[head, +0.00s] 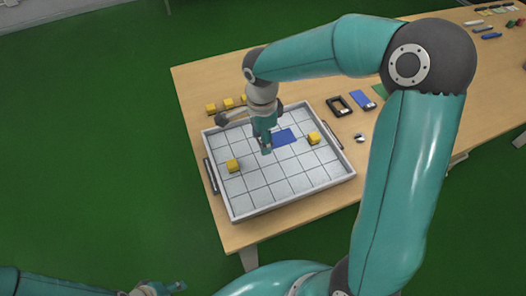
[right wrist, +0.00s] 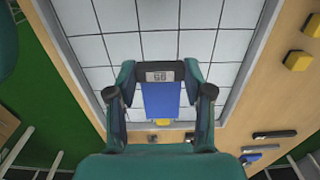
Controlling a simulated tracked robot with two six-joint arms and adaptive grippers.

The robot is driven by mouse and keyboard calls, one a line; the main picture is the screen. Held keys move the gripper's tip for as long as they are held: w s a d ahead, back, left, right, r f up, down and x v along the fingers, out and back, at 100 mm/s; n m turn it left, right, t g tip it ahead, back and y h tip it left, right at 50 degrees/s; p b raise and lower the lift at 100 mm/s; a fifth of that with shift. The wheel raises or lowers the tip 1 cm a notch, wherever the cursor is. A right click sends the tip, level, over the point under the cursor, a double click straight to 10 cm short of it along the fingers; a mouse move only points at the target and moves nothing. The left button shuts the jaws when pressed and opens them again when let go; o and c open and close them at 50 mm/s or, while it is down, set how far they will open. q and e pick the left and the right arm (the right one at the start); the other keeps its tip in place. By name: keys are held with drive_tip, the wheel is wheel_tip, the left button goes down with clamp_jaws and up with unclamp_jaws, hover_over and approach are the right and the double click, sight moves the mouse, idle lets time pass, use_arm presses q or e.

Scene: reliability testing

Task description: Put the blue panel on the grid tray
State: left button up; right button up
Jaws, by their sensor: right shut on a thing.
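The grid tray (head: 240,205) is a white, low-walled tray with dark grid lines, on the wooden table; its grid also fills the upper right wrist view (right wrist: 140,19). The flat blue panel (head: 285,138) is over the tray's middle, and it shows between my right fingers in the right wrist view (right wrist: 161,100). My right gripper (head: 266,150) is shut on the panel and points down over the tray. Whether the panel touches the tray floor I cannot tell. My left gripper (head: 168,288) is low at the bottom left, away from the table; its opening is unclear.
Yellow blocks stand on the tray at left (head: 233,166) and right (head: 313,138). Several yellow blocks (head: 228,102) line the table behind the tray. A black frame (head: 338,106) and a blue-faced item (head: 362,99) lie to the right. The tray's front cells are clear.

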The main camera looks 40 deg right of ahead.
sight(262, 159)
wheel_tip(262, 159, down, 7)
drive_tip(key=shift+r, duration=0.15)
idle(0.4)
drive_tip(key=o, duration=1)
drive_tip(key=shift+o, duration=0.2)
drive_tip(key=shift+r, duration=0.15)
wheel_tip(262, 159, up, 12)
drive_tip(key=shift+f, duration=0.1)
